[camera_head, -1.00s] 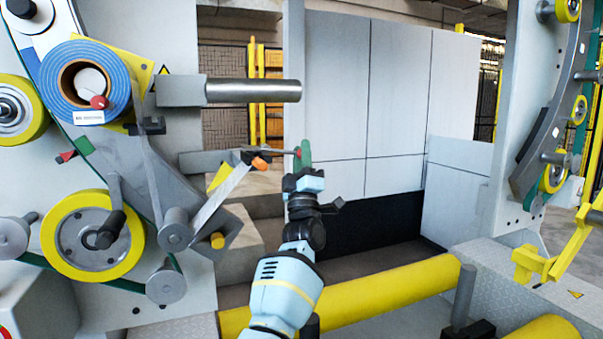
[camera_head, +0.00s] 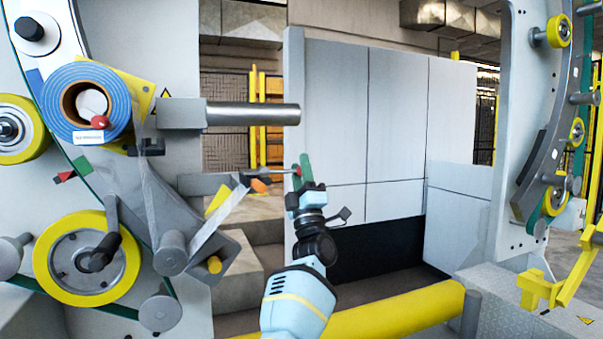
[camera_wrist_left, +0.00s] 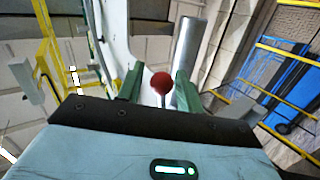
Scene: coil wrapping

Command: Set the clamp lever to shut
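The clamp lever (camera_head: 274,171) is a thin rod with a red ball knob (camera_head: 297,170) at its right end. It sticks out to the right from the machine's left side, below the steel mandrel. My left gripper (camera_head: 304,172) is at the knob, with its green fingers pointing up. In the left wrist view the red knob (camera_wrist_left: 161,83) sits between the two green fingers of my left gripper (camera_wrist_left: 159,88), with a gap on each side. The fingers are open. My right gripper is not in view.
The steel mandrel (camera_head: 253,114) juts out above the lever. A blue tape roll (camera_head: 117,92) and a yellow wheel (camera_head: 48,264) are on the left machine plate. An orange-tipped part (camera_head: 260,185) is just below the lever. A yellow roller (camera_head: 395,312) lies in front, low down.

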